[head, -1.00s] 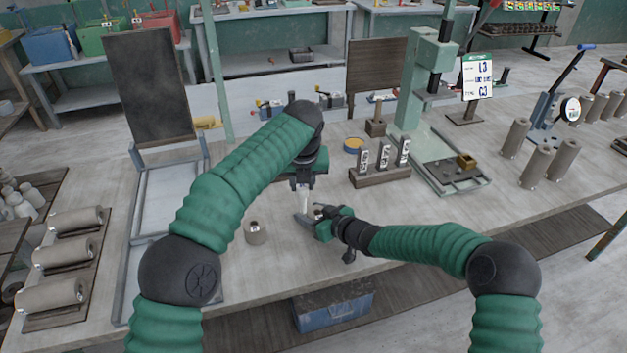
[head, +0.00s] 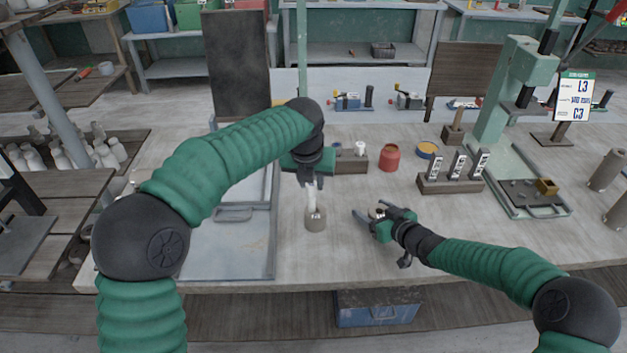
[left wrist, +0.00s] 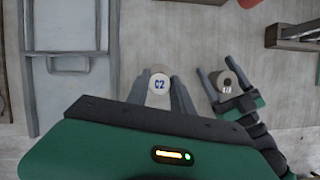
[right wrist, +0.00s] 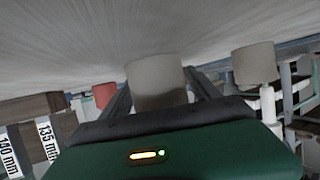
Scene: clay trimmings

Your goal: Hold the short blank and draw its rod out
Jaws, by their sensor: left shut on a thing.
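My left gripper (head: 312,182) is shut on a pale rod (head: 312,197), upright with its end marked C2 in the left wrist view (left wrist: 158,84). Below the rod stands a grey clay blank (head: 316,220), also in the right wrist view (right wrist: 253,62); I cannot tell whether the rod's lower end is inside it or just meets its top. My right gripper (head: 372,212) is low over the bench, to the right. Its fingers flank a second grey blank (right wrist: 155,82), whose dark hole shows in the left wrist view (left wrist: 228,82). Whether they press on it is unclear.
A grey tray (head: 225,255) lies left of the rod. A green press (head: 495,95) stands at right.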

